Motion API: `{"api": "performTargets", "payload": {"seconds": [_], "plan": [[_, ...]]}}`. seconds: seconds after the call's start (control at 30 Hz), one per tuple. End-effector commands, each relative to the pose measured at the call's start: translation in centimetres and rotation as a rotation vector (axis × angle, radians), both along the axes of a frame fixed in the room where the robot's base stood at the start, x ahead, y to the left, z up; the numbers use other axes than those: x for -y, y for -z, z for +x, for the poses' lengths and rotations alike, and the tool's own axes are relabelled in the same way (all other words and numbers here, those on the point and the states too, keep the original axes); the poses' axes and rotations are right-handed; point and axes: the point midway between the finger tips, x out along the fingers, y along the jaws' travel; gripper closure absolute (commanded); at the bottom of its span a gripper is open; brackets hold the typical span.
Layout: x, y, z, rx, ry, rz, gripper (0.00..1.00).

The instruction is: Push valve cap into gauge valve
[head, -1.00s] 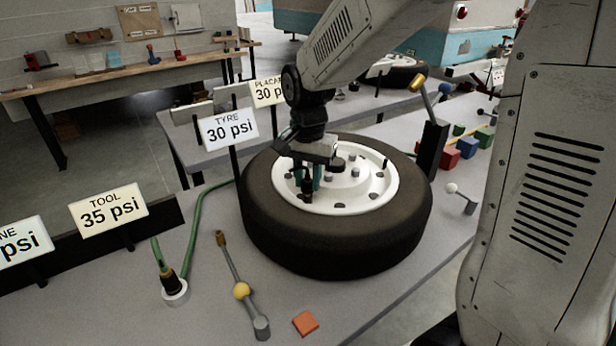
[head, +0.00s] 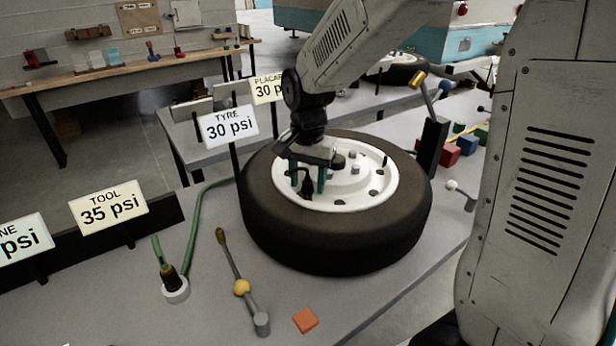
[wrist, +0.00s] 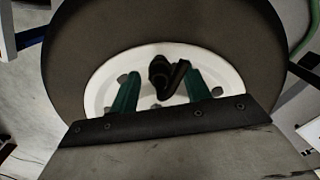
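A black fitting (head: 306,188) with a bent side piece stands at the near left part of the white wheel (head: 345,197), inside the tyre (head: 340,240). I cannot tell the valve cap from the valve in it. My gripper (head: 308,184) points down over the wheel. Its two green fingers stand apart, one on each side of the fitting. In the wrist view the fitting (wrist: 160,72) sits between the fingers (wrist: 160,90), with a clear gap to the left finger; the bent piece is close to the right finger. The fitting's lower end is hard to make out.
A hose fitting (head: 174,286) with a green hose stands left of the tyre. A black post (head: 431,145) and coloured blocks (head: 467,146) stand at right. A "TYRE 30 psi" sign (head: 231,127) stands behind.

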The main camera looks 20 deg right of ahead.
Motion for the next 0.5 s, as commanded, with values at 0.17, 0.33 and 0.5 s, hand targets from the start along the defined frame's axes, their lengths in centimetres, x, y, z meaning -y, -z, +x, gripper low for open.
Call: {"api": "performTargets", "payload": {"seconds": [0.17, 0.33, 0.5], "plan": [[0.0, 0.0, 0.0, 0.0, 0.0, 0.0, 0.49], [0.0, -0.4, 0.0, 0.001, 0.0, 0.0, 0.49], [0.0, -2.8, 0.1, 0.004, 0.0, 0.0, 0.49]]}}
